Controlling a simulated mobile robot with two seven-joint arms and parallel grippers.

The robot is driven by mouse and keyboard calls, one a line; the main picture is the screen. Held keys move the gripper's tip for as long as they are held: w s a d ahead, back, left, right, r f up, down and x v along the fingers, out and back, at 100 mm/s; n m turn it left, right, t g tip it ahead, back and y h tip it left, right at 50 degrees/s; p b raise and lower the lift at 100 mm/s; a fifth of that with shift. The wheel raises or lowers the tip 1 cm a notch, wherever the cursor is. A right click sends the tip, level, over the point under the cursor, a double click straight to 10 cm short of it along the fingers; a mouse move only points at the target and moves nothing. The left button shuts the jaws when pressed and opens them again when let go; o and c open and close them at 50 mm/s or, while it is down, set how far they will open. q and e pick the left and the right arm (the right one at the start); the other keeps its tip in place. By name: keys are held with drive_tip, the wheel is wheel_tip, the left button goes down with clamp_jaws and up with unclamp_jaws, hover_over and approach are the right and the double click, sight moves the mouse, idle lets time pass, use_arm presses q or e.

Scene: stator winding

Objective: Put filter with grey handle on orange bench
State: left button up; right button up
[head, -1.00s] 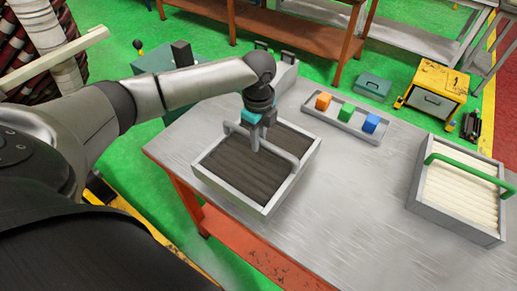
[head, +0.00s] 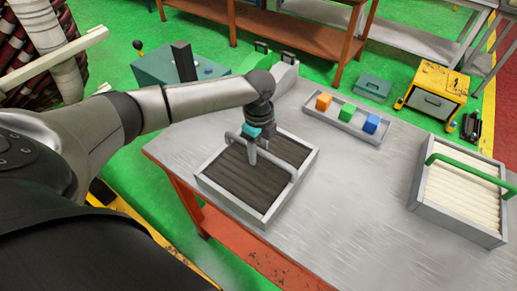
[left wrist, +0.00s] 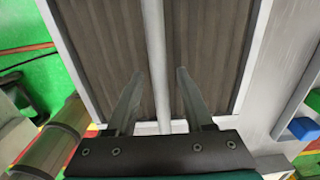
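The filter with the grey handle (head: 238,180) has a grey frame and dark brown pleats. It rests on the grey top of the orange-framed bench (head: 330,220), near its left edge. My left gripper (head: 252,158) is over the filter at its handle. In the left wrist view, the open fingers of my left gripper (left wrist: 160,75) stand on either side of the grey handle (left wrist: 155,60), with a gap to each side. My right gripper is not in view.
A filter with a green handle (head: 460,195) sits at the bench's right. A tray (head: 322,123) with orange, green and blue cubes is at the back. The middle of the bench is clear. Another orange-framed bench (head: 280,28) stands behind.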

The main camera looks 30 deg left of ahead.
use_arm(q)
wheel_tip(320, 180, up, 12)
drive_tip(key=p, duration=0.1)
drive_tip(key=shift+r, duration=0.15)
idle(0.4)
